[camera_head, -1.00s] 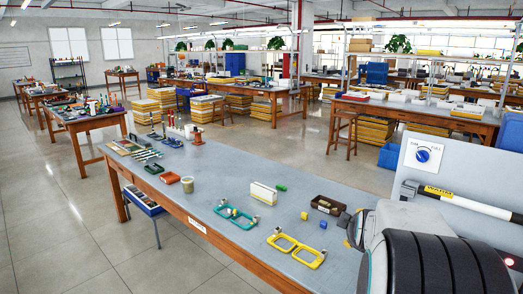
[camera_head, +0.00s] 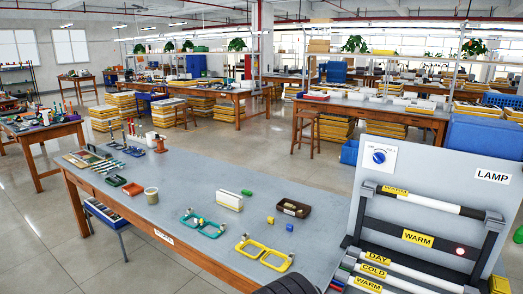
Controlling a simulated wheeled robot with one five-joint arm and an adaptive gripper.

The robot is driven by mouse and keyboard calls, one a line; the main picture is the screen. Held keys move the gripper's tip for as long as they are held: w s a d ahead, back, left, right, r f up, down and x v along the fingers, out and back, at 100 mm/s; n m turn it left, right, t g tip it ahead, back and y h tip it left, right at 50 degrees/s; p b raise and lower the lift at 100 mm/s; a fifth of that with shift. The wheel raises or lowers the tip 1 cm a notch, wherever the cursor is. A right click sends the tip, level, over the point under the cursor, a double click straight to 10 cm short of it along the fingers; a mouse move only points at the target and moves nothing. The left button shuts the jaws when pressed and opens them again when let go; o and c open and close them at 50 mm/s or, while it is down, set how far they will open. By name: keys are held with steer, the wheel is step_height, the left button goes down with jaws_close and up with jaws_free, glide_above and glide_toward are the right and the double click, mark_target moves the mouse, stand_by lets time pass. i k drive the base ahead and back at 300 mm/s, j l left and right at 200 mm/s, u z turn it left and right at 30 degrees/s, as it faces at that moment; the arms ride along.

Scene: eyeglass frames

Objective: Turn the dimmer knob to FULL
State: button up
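The dimmer knob (camera_head: 379,156) is a small round blue knob on a white square plate (camera_head: 376,158). The plate is at the upper left of a grey upright lamp panel (camera_head: 480,200) on the right. Small print sits above the knob, too small to read surely now. A pale mark shows on the knob, but its exact pointing is unclear. My gripper is not in view. Only a black ribbed part of my arm shows at the bottom edge, well below the knob. Nothing touches the knob.
A grey-topped workbench (camera_head: 190,180) holds yellow frames (camera_head: 264,255), teal frames (camera_head: 202,224), a brown tray (camera_head: 293,208) and small blocks. The space before the knob is clear.

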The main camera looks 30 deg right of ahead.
mark_target(378, 158)
steer(key=z, duration=1.8)
